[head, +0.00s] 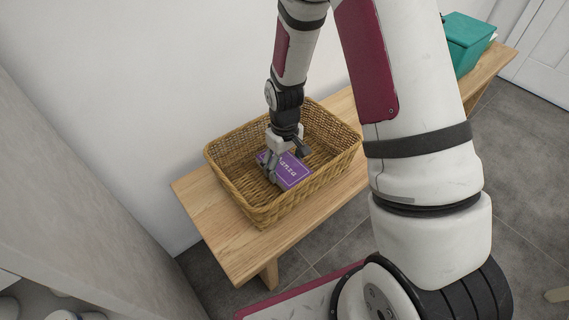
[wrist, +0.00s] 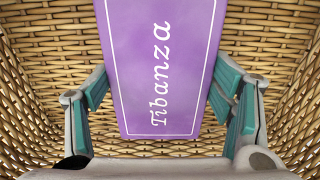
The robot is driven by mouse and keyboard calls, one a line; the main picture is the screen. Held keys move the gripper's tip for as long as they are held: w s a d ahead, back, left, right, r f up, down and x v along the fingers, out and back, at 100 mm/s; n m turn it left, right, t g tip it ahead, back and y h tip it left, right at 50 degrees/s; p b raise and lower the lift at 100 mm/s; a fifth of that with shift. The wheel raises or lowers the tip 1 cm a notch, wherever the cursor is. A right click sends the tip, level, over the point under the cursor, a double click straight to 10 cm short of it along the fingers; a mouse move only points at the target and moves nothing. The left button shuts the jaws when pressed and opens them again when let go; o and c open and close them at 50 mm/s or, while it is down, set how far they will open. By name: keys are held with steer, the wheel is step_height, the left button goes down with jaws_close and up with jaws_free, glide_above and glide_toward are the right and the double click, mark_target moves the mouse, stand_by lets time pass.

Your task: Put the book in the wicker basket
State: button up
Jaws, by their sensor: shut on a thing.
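The book is purple with a white border line and white lettering reading "Tibanza". In the head view the book (head: 291,172) is inside the wicker basket (head: 232,188), below its rim. The tan woven basket stands on a wooden bench. My gripper (head: 270,170) reaches down into the basket and is shut on the book. In the wrist view the book (wrist: 160,70) lies between the teal-padded fingers of my gripper (wrist: 165,100), with basket weave (wrist: 45,60) all around. I cannot tell whether the book touches the basket floor.
The wooden bench (head: 240,245) runs along a white wall, with bare wood beside the basket. A teal box (head: 468,42) stands at the bench's far right end. A grey panel (head: 85,200) rises at the left. Grey tiled floor lies in front.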

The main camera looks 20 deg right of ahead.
steer(key=o, duration=1.4)
steer(key=shift+f, duration=0.1)
steer(key=shift+c, duration=0.2)
step_height(320, 180, up, 13)
steer(key=p, duration=0.5)
step_height(320, 180, up, 10)
steer(key=m, duration=0.1)
glide_above(285, 165)
steer(key=s, duration=0.5)
steer(key=s+r+m, duration=0.1)
steer(key=s+r, duration=0.3)
steer(key=s, duration=0.5)
steer(key=s+r+m, duration=0.1)
steer(key=s+r, duration=0.3)
steer(key=s, duration=0.5)
steer(key=s+r, duration=0.4)
steer(key=s, duration=0.5)
steer(key=shift+a+r+m, duration=0.15)
steer(key=shift+r+m, duration=0.25)
